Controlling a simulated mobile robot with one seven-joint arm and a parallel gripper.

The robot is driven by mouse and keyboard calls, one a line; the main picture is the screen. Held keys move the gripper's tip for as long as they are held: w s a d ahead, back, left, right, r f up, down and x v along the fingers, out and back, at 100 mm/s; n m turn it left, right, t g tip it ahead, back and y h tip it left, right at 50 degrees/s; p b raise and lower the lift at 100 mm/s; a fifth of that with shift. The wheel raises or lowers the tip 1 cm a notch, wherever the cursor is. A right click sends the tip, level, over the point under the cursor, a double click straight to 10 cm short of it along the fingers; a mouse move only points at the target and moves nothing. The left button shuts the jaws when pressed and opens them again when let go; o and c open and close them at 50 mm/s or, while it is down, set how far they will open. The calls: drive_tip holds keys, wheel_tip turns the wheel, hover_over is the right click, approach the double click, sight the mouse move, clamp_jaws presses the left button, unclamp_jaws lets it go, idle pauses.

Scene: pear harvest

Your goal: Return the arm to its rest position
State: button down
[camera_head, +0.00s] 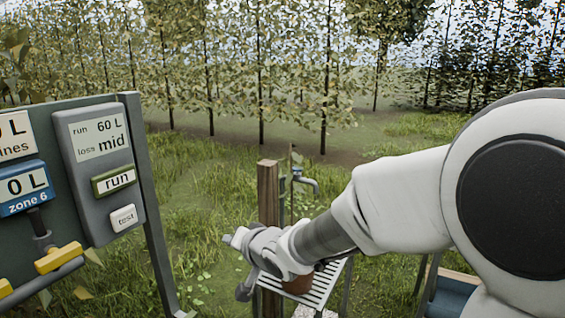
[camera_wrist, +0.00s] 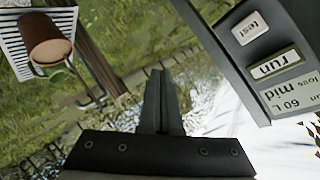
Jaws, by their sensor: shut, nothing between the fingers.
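My arm comes in from the right in the head view and reaches down and left. My gripper (camera_head: 231,239) is at its end, beside the lower right of the control panel and in front of the wooden post. In the wrist view my gripper (camera_wrist: 160,78) shows its two fingers together, with nothing between them. The fingertips appear clear of the panel and of the stand.
The control panel (camera_head: 148,190) with run and test buttons stands at left. A wooden post (camera_head: 268,190) and a tap (camera_head: 303,180) stand beyond my gripper. A slatted stand (camera_head: 322,290) holds a brown pot (camera_wrist: 48,42), partly hidden by my arm. Grass lies behind.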

drive_tip(key=s+d+r+n+h, duration=0.15)
drive_tip(key=s+d+h, duration=0.25)
drive_tip(key=d, duration=0.5)
drive_tip(key=s+d+r+h, duration=0.25)
drive_tip(key=s+d, duration=0.25)
drive_tip(key=d, duration=0.4)
drive_tip(key=s+d+g, duration=0.2)
drive_tip(key=s+d, duration=0.1)
drive_tip(key=s, duration=0.5)
drive_tip(key=s+d+g+h, duration=0.1)
drive_tip(key=s+d, duration=0.3)
drive_tip(key=s, duration=0.4)
drive_tip(key=shift+s+d+f+g, duration=0.2)
drive_tip(key=shift+s+f+g, duration=0.2)
drive_tip(key=shift+g, duration=0.4)
drive_tip(key=shift+a, duration=0.15)
